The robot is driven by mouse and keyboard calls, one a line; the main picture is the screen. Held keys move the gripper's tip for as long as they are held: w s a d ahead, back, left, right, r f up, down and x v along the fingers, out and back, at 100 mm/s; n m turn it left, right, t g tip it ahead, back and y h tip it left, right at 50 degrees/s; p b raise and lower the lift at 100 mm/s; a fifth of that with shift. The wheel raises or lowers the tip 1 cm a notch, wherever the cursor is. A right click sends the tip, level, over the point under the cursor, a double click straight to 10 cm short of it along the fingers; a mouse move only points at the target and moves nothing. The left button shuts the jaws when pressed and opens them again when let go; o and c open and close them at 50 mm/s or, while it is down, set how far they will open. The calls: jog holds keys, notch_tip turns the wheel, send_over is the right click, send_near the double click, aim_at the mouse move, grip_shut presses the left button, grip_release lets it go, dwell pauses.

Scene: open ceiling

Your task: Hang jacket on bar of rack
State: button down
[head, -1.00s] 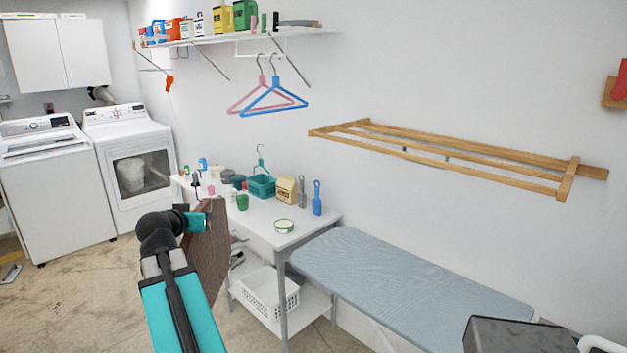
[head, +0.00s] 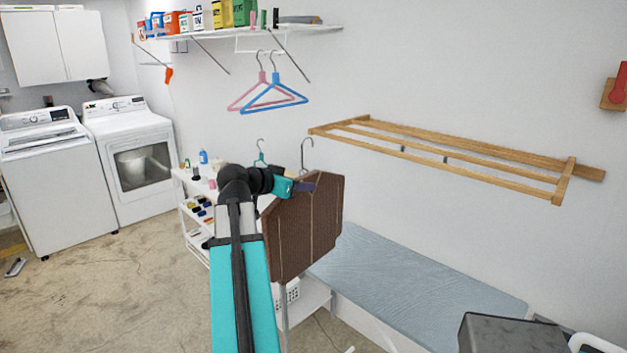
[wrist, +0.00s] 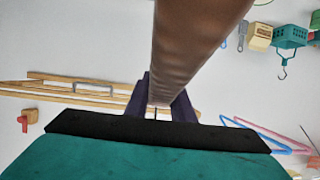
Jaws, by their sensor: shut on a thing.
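The brown jacket (head: 303,232) hangs from a hanger whose metal hook (head: 307,152) sticks up above it in the head view. My gripper (head: 300,186) is shut on the jacket at its upper part and holds it in the air over the table area. In the wrist view the brown jacket (wrist: 197,45) fills the upper middle, between the dark fingers. The wooden rack (head: 440,155) with long bars is fixed on the wall to the right of the jacket, apart from it. It also shows in the wrist view (wrist: 60,88).
Pink and blue hangers (head: 270,95) hang under a wall shelf (head: 230,32) at upper left. An ironing board (head: 400,275) stands below the rack. A white table (head: 195,185) is partly hidden by my arm. The wall space before the rack is clear.

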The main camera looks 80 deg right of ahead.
aim_at(315, 181)
jog(key=s, duration=0.1)
jog(key=s+r, duration=0.1)
jog(key=s, duration=0.1)
jog(key=shift+s+d+r+m+g+y, duration=0.2)
jog(key=shift+m+g+y, duration=0.1)
jog(key=shift+m+g, duration=0.1)
jog(key=shift+f, duration=0.1)
jog(key=shift+s+d, duration=0.1)
jog(key=shift+d, duration=0.1)
jog(key=r+x, duration=0.2)
jog(key=x, duration=1.4)
jog(key=shift+s+d, duration=0.2)
jog(key=shift+d, duration=0.15)
dwell(2.0)
dwell(0.3)
jog(key=c, duration=1.4)
grip_release()
jog(key=shift+c, duration=0.2)
